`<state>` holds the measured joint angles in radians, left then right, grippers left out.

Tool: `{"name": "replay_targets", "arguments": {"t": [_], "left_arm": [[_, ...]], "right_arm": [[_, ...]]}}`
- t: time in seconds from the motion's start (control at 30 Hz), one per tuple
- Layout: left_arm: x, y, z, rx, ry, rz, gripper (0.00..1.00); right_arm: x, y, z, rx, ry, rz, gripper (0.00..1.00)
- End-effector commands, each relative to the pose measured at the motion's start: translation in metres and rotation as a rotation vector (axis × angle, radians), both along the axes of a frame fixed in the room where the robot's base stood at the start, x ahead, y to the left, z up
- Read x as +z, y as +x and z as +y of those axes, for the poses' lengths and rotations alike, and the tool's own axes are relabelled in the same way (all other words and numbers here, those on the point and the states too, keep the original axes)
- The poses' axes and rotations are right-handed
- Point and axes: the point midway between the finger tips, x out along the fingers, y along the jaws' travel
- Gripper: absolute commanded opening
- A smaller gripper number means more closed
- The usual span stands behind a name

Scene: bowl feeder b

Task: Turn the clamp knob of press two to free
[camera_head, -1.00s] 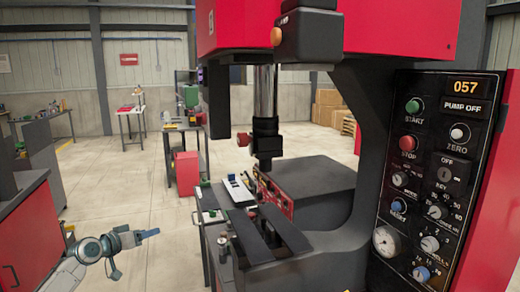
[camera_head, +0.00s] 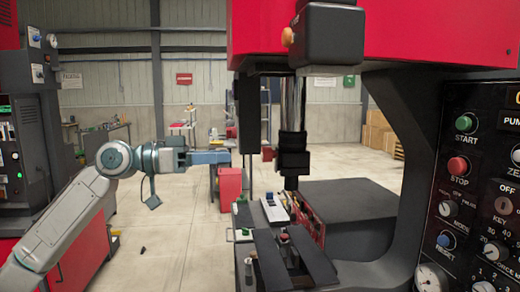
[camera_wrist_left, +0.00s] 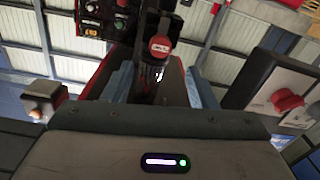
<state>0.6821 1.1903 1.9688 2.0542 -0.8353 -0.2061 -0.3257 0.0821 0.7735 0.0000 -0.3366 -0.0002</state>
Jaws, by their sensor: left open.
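The press (camera_head: 380,38) has a red upper body and a dark frame. A red knob (camera_head: 268,153) sticks out to the left of its dark ram block (camera_head: 293,158). My left gripper (camera_head: 226,158) is level with this knob and to its left, pointing at it, apparently apart from it. The knob's turn position is too small to read. My right gripper is out of view.
The control panel (camera_head: 470,190) stands at the right. Below the ram, dark rails (camera_head: 270,258) and a black block (camera_head: 345,205) fill the press bed. Another red knob (camera_wrist_left: 285,102) shows at the right of the wrist view.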

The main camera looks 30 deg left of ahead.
Motion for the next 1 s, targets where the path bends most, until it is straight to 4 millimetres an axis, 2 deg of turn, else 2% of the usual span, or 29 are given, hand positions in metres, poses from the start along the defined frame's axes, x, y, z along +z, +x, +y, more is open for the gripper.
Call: {"name": "replay_targets", "arguments": {"t": [0.13, 0.6, 1.0], "left_arm": [[0.004, 0.006, -0.009, -0.002, -0.002, -0.001, 0.52], [0.005, 0.039, -0.05, -0.001, -0.005, 0.0, 0.52], [0.001, 0.056, -0.069, 0.001, -0.002, 0.0, 0.52]], "right_arm": [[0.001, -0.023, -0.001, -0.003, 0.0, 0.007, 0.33], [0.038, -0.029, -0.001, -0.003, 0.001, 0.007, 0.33], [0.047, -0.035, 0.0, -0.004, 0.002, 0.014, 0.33]]}}
